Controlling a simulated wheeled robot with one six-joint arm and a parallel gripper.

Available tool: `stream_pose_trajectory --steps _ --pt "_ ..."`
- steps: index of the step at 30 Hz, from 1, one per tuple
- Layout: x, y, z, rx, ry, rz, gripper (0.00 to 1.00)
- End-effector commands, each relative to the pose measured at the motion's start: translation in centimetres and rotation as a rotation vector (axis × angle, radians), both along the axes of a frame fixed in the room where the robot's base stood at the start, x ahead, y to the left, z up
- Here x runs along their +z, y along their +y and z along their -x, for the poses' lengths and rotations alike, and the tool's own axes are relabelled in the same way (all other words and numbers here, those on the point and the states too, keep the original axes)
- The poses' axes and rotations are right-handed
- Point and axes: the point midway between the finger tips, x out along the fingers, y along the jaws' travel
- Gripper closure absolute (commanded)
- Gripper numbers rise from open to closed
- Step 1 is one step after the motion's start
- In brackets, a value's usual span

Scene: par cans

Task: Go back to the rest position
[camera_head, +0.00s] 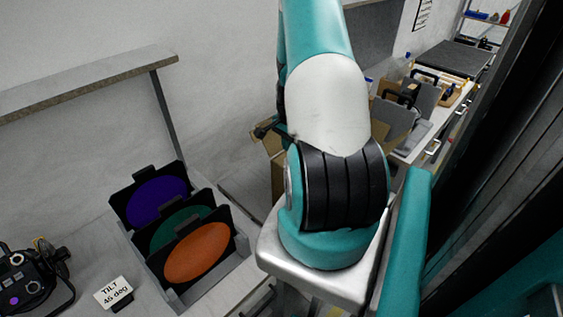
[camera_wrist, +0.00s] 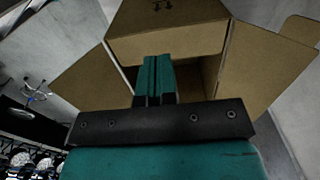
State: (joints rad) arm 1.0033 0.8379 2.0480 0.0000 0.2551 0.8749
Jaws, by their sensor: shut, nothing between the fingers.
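My gripper (camera_wrist: 154,80) shows in the wrist view with its two teal fingers pressed together and nothing between them. It is in front of an open cardboard box (camera_wrist: 170,45), whose flaps spread to both sides. I cannot tell how far apart the fingertips and the box are. In the head view my arm rises in the middle of the picture and hides most of what lies behind it. The gripper is not clearly visible there.
At lower left a grey rack (camera_head: 178,298) holds purple, green and orange colour filters (camera_head: 197,253). A "TILT 45 deg" card (camera_head: 113,292) and a black device (camera_head: 28,277) stand beside it. A shelf (camera_head: 90,82) juts from the left wall. A cluttered bench (camera_head: 425,135) is at right.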

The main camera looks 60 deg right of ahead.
Motion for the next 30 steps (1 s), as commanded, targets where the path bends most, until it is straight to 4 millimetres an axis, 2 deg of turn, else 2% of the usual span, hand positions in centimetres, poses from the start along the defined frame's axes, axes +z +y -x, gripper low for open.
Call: stream_pose_trajectory --steps 15,17,20,23,26,27,29,30 --pt "-0.1 0.0 0.0 0.001 0.0 0.0 1.0" --pt "0.0 0.3 -0.4 0.017 -0.003 -0.001 1.0" --pt "0.9 1.9 -2.6 0.113 -0.025 -0.002 1.0" --pt "2.9 5.8 -6.4 0.315 -0.067 -0.009 1.0" --pt "5.4 12.3 -10.1 0.597 -0.121 -0.024 1.0" --pt "6.5 15.2 -11.1 0.718 -0.143 -0.033 1.0" --pt "8.0 19.7 -12.0 0.904 -0.176 -0.044 1.0" --pt "8.9 22.9 -12.1 1.03 -0.199 -0.053 1.0"
